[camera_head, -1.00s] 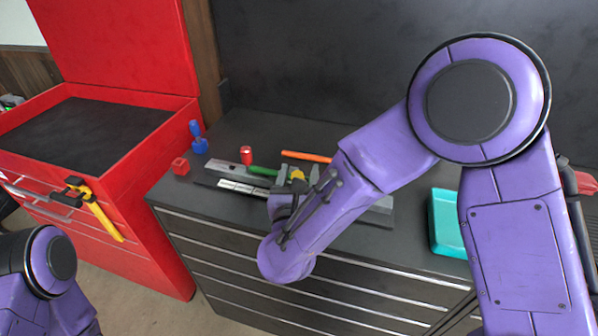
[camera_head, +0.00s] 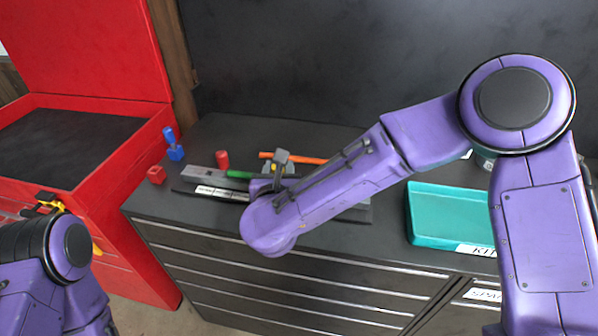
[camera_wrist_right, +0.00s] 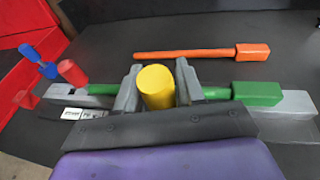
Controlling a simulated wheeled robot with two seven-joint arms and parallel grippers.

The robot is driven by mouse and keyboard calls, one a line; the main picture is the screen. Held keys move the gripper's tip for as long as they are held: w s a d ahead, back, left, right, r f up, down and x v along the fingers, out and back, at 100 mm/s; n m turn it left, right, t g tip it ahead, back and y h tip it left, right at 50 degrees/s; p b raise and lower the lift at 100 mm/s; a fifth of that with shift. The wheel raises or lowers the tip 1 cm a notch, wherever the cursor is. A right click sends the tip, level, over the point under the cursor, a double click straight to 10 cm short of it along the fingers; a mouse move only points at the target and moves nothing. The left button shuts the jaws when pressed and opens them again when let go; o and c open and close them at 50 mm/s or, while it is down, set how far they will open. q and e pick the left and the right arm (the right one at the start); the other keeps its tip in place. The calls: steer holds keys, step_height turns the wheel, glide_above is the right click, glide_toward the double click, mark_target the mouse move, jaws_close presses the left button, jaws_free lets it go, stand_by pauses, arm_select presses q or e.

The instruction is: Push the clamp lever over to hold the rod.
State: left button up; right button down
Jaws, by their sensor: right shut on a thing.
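A green rod (camera_head: 239,174) lies along a long grey fixture (camera_head: 190,177) with white labels on the dark bench. In the right wrist view the rod (camera_wrist_right: 216,93) ends at the right in a thick green block (camera_wrist_right: 256,94). My right gripper (camera_head: 279,167) is over the fixture. In the right wrist view its grey fingers (camera_wrist_right: 157,90) are shut on an upright yellow cylinder (camera_wrist_right: 156,86), which appears to be the lever's grip. The lever's lower part is hidden by my wrist. A red cylinder (camera_head: 222,160) stands at the fixture's left end. My left gripper is out of view.
An orange tool (camera_head: 293,157) lies behind the fixture. A blue piece (camera_head: 174,147) and a red block (camera_head: 156,174) are to the left, near the red tool cabinet (camera_head: 120,135). A teal tray (camera_head: 447,213) is at the right. Bench behind the fixture is mostly clear.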

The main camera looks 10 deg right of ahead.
steer(key=g, duration=0.1)
steer(key=w+g+p, duration=0.1)
steer(key=w+d+g+y+p, duration=0.1)
steer(key=shift+w+d+f+m, duration=0.1)
steer(key=shift+w+f+m, duration=0.1)
steer(key=shift+f+m, duration=0.1)
steer(key=shift+w+d+f+g+y+p, duration=0.2)
steer(key=shift+w+f+g+y+p, duration=0.15)
steer(key=shift+g, duration=0.45)
steer(key=c, duration=0.8)
jaws_free()
steer(key=shift+w, duration=0.1)
